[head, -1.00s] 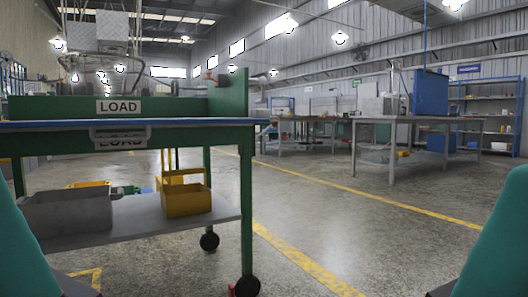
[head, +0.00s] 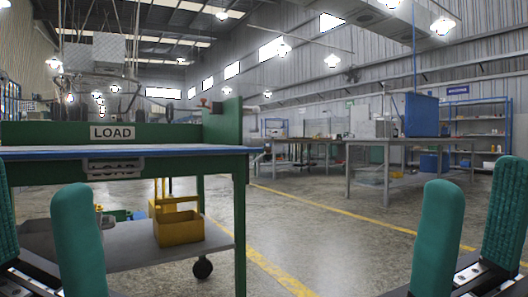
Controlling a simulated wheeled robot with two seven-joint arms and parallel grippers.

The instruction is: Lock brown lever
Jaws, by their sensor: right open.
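No brown lever can be made out for certain.
The green LOAD cart (head: 170,131) with a blue-edged top stands at left. Its lower shelf holds a yellow bin (head: 180,228) and a grey bin. Grey work tables (head: 370,170) and a blue cabinet (head: 421,115) stand at back right. The middle floor is clear.

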